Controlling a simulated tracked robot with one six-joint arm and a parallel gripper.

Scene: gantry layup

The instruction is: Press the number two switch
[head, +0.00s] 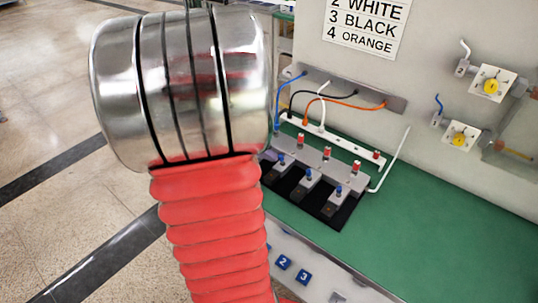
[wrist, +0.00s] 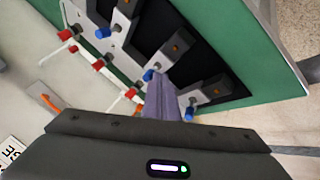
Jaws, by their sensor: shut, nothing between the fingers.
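A switch board (head: 330,212) with three lever switches lies on the green bench top. The switches have blue and red knobs on grey bars. Blue labels 2 (head: 283,261) and 3 (head: 303,276) are on the bench front; label 1 is mostly hidden behind my arm. The middle switch (head: 308,177), apparently number two, also shows in the wrist view (wrist: 148,75). My gripper (wrist: 160,82) is shut and empty, with purple fingers over the board beside the middle switch's blue knob. I cannot tell whether they touch. My arm hides most of the gripper in the head view.
A wire panel (head: 385,101) with blue, black, white and orange wires stands behind the board. A colour sign (head: 365,25) hangs above it. Yellow-knobbed fittings (head: 491,86) are on the wall at right. The green bench (head: 455,225) is clear to the right.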

